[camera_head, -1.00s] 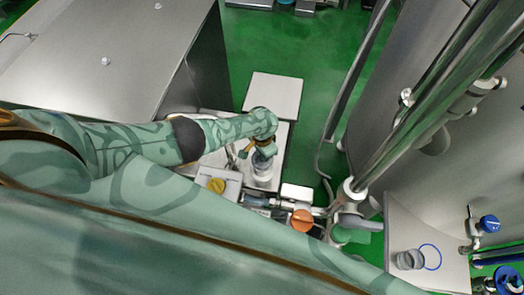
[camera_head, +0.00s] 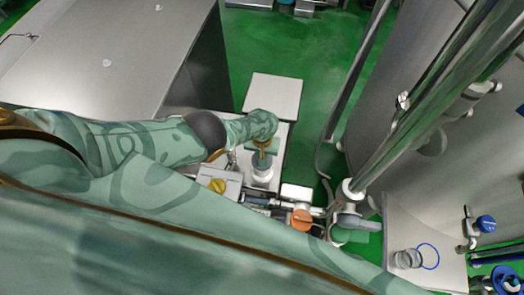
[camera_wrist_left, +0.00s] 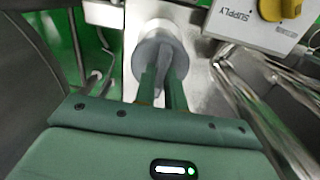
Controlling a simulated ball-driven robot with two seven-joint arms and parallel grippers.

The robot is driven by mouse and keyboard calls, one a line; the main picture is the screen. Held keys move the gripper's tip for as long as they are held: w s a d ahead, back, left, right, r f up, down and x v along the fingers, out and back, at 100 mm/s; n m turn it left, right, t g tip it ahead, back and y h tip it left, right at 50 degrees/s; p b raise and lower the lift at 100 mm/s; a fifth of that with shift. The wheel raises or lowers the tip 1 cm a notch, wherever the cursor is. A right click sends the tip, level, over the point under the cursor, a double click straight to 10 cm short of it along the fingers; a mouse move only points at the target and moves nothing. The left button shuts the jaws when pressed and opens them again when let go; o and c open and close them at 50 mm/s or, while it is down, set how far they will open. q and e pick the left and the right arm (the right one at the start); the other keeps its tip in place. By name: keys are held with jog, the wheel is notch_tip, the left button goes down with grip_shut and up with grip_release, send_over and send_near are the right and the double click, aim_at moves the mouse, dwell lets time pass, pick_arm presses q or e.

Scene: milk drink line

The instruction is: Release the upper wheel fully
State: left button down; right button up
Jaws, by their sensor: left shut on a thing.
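My left gripper (camera_head: 262,152) points down over a grey round fitting (camera_head: 262,172) on the pale stand. In the left wrist view the two green fingers (camera_wrist_left: 163,88) are shut on a narrow grey handle (camera_wrist_left: 162,62) that stands up from the round grey fitting (camera_wrist_left: 140,62). Part of the handle is hidden between the fingers. An upper blue wheel (camera_head: 488,223) is on pipework at the far right, with a lower blue wheel (camera_head: 507,279) below it. Which wheel the task means is not clear from the views. My right gripper is not in view.
A SUPPLY box with a yellow knob (camera_head: 217,186) stands close left of the fitting. An orange knob (camera_head: 301,219) and pipework lie to its lower right. A steel table (camera_head: 105,60) is upper left. Green floor (camera_head: 275,45) is open beyond the stand.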

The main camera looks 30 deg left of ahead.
pick_arm(q)
jog(key=shift+w+r+n, duration=0.1)
jog(key=shift+n, duration=0.2)
jog(key=c, duration=1.5)
grip_release()
jog(key=shift+o, duration=0.2)
notch_tip(320, 180, up, 12)
jog(key=p, duration=1)
